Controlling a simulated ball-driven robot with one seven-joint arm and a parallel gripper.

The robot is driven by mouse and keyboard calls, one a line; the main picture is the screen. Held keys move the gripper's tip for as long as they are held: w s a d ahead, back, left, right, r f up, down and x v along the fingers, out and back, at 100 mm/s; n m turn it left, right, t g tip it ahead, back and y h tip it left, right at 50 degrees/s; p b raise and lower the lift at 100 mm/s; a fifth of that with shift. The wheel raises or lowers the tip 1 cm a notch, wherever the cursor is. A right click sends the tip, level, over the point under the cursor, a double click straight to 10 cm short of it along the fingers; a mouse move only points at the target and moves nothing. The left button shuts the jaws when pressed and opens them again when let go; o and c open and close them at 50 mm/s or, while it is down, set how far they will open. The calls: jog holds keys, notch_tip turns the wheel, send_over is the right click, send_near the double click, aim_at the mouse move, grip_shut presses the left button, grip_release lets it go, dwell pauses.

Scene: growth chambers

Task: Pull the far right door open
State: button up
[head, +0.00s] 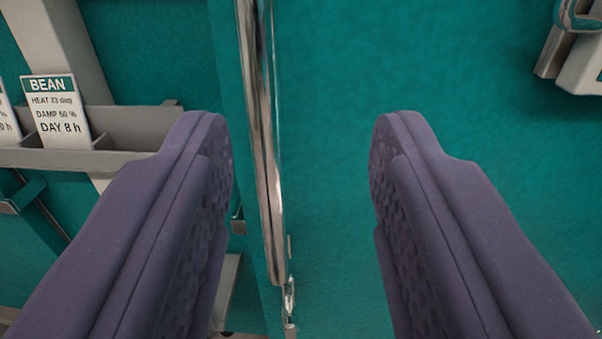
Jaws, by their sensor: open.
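A teal door panel (330,200) fills the middle and right of the head view. It looks shut, but its outer edges are out of view and I cannot tell which door in the row it is. A long shiny metal bar (262,130) runs down its left side, slightly tilted. My gripper (300,128) is open and empty, with its two purple fingers pointing at the panel. The bar shows between the fingers, closer to the left one. I cannot tell how far the fingertips are from it.
A grey rack (125,125) on the left holds a white card (57,108) reading "BEAN". A teal and metal fitting (578,14) and a pale part (583,68) stick out at the top right. The panel between the bar and these is bare.

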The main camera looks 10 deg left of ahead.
jog(key=s+p, duration=0.1)
jog(key=s, duration=0.6)
jog(key=shift+s+d+p, duration=0.35)
jog(key=shift+s+d, duration=0.05)
